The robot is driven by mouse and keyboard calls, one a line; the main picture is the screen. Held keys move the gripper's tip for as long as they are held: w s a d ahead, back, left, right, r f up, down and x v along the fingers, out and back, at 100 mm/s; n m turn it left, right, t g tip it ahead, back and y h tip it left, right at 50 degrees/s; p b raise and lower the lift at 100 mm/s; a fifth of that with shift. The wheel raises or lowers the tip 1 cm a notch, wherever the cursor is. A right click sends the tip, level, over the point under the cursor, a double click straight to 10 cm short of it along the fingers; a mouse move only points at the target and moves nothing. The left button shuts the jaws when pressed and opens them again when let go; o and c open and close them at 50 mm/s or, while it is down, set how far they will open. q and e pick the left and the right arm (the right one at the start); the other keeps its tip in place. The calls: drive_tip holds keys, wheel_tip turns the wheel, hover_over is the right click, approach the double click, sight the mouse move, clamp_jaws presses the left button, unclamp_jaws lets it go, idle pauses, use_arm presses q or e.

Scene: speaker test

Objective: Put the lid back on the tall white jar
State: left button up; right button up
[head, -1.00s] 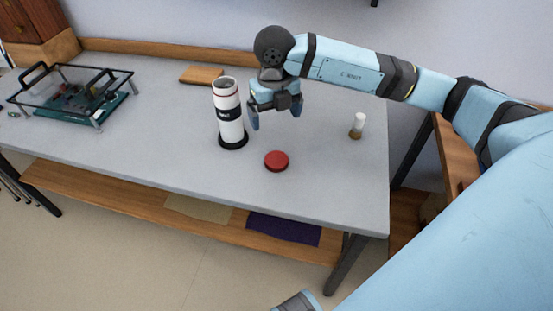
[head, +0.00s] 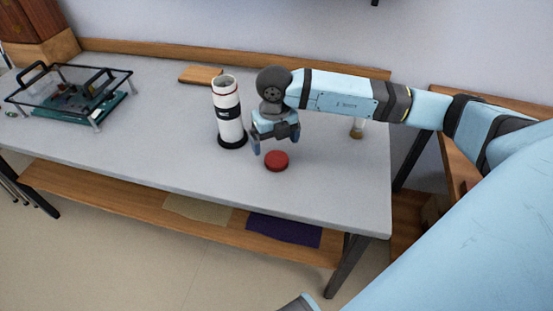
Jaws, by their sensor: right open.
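The tall white jar (head: 229,122) stands upright on the grey table, with a black band, a black base and an uncovered top. A round red lid (head: 276,161) lies flat on the table to the right of and in front of the jar. My right gripper (head: 275,149) is open and points down, just above and behind the lid, to the right of the jar. Nothing shows between its fingers. I cannot tell from this view whether the fingers touch the lid.
A black-framed device with a teal base (head: 78,105) stands at the table's left. A wooden block (head: 201,75) lies behind the jar. A small white and brown bottle (head: 357,131) is partly hidden behind my right arm. The table's front middle is clear.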

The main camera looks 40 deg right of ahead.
sight(276, 157)
wheel_tip(276, 157, down, 5)
drive_tip(key=shift+s+f+b, duration=0.15)
drive_tip(key=shift+b, duration=0.5)
drive_tip(key=c, duration=1)
